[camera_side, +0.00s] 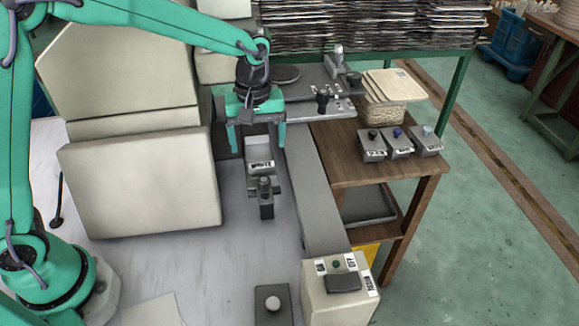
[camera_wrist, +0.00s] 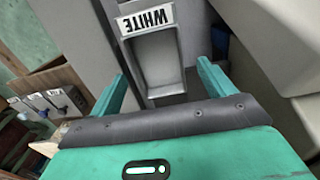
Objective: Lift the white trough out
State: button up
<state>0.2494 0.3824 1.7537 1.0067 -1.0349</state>
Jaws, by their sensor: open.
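The white trough (camera_side: 260,148) is a small grey open box with a label reading WHITE, standing in the middle of the side view at the grey panel. In the wrist view the trough (camera_wrist: 158,58) shows its hollow inside, with the WHITE label upside down at its upper edge. My gripper (camera_side: 257,140) is open, pointing down, with one teal finger on each side of the trough. In the wrist view my gripper (camera_wrist: 161,72) also has its fingers apart, with the trough between them. I cannot tell the exact height of the fingertips, and no contact shows.
A dark knobbed fitting (camera_side: 265,197) stands just in front of the trough. A grey rail (camera_side: 315,195) runs to its right. A wooden table (camera_side: 375,175) holds several switch boxes (camera_side: 398,145) and a basket (camera_side: 382,110). A beige panel (camera_side: 140,185) stands to the left.

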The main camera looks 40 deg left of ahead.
jog(key=shift+f, duration=1.45)
jog(key=shift+c, duration=0.4)
jog(key=c, duration=1.2)
jog(key=shift+o, duration=0.2)
jog(key=shift+r, duration=0.1)
jog(key=shift+w+r, duration=0.1)
jog(key=shift+r, duration=0.35)
notch_tip(320, 180, up, 3)
jog(key=shift+r, duration=0.15)
jog(key=s+d+r, duration=0.4)
jog(key=s+d, duration=0.1)
jog(key=s+d+r, duration=0.2)
jog(key=s+d, duration=0.1)
jog(key=shift+s+d+r, duration=0.1)
jog(key=shift+s+r, duration=0.1)
jog(key=shift+r, duration=0.15)
